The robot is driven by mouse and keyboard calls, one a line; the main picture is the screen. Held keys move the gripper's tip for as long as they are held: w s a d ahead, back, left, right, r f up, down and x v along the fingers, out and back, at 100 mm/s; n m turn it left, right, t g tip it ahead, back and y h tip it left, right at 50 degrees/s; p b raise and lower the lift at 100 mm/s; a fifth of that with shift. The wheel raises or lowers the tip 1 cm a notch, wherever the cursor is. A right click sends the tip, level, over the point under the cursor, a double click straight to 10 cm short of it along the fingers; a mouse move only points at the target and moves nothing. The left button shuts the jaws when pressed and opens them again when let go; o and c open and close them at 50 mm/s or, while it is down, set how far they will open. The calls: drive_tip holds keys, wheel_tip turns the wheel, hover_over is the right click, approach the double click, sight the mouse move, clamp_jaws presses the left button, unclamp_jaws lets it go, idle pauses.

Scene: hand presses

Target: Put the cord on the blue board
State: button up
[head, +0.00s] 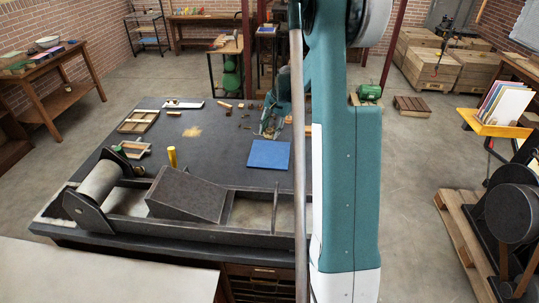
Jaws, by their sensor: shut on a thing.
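The blue board (269,155) lies flat on the dark table, right of its middle. My gripper (267,132) is low over the table, just behind the board's far edge. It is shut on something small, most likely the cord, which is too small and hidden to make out. Nothing visible lies on the board.
The dark table (215,140) has clear room left of the board. A hand press (187,195) fills its near edge. A yellow cylinder (172,157) and wooden trays (137,121) stand at left. Several small brown pieces (247,116) lie near my gripper.

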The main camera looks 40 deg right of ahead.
drive_tip(key=shift+f, duration=3.15)
drive_tip(key=shift+f, duration=1.9)
drive_tip(key=shift+f, duration=0.2)
drive_tip(key=o, duration=0.9)
drive_tip(key=shift+r, duration=0.1)
drive_tip(key=shift+r, duration=0.2)
drive_tip(key=v, duration=1.2)
